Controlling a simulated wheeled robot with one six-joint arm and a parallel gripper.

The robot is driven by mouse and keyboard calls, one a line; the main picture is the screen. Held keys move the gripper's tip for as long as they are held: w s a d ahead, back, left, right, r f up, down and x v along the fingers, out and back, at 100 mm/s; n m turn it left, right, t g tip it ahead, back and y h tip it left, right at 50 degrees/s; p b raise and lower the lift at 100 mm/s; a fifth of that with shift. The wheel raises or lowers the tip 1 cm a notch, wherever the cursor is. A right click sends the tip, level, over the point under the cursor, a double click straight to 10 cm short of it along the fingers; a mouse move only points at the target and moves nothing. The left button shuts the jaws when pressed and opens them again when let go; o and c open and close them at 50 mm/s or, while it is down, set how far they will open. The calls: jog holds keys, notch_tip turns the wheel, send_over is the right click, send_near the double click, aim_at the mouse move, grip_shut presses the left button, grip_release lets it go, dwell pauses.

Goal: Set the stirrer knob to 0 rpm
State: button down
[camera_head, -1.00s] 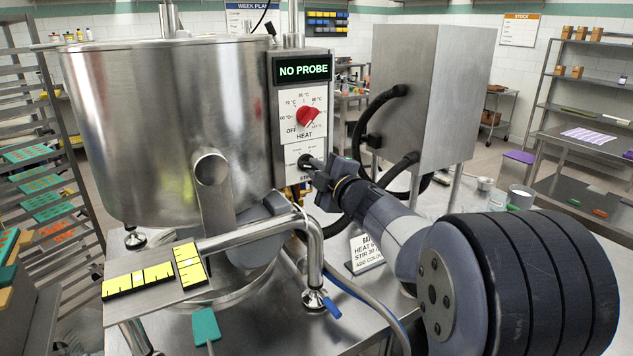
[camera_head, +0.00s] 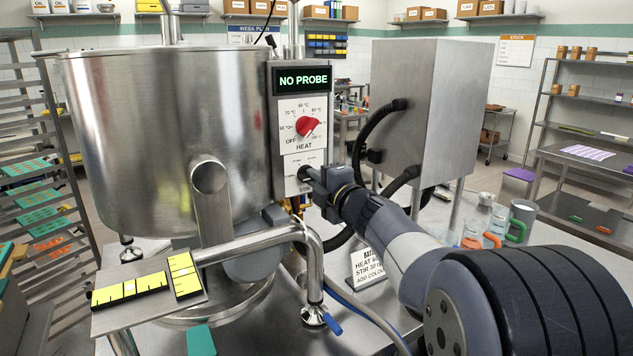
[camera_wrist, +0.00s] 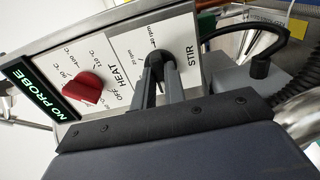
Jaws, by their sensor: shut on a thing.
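The stirrer knob (camera_wrist: 154,61) is black and sits on the white STIR dial plate (camera_wrist: 187,58) of the control box. In the wrist view my gripper (camera_wrist: 157,76) is shut on it, one finger on each side. "20 rpm" and "40 rpm" marks show near the knob; the 0 mark and the knob's pointer cannot be made out. In the head view my gripper (camera_head: 310,175) reaches the lower part of the control box (camera_head: 287,150) from the right and hides most of the knob.
The red HEAT knob (camera_head: 308,126) is just above, close to my fingers. A display (camera_head: 303,80) reads NO PROBE. The steel kettle (camera_head: 165,130) stands to the left, and a steel cabinet (camera_head: 430,110) with black hoses stands to the right. A sign (camera_head: 367,267) stands below my arm.

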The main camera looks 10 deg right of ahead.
jog(key=c, duration=1.5)
grip_release()
jog(key=shift+o, duration=0.2)
jog(key=v, duration=1.1)
jog(key=shift+b, duration=0.3)
jog(key=shift+w, duration=0.15)
jog(key=x, duration=1)
jog(key=shift+w+a+p, duration=0.15)
jog(key=shift+w+p, duration=0.2)
jog(key=shift+s, duration=0.1)
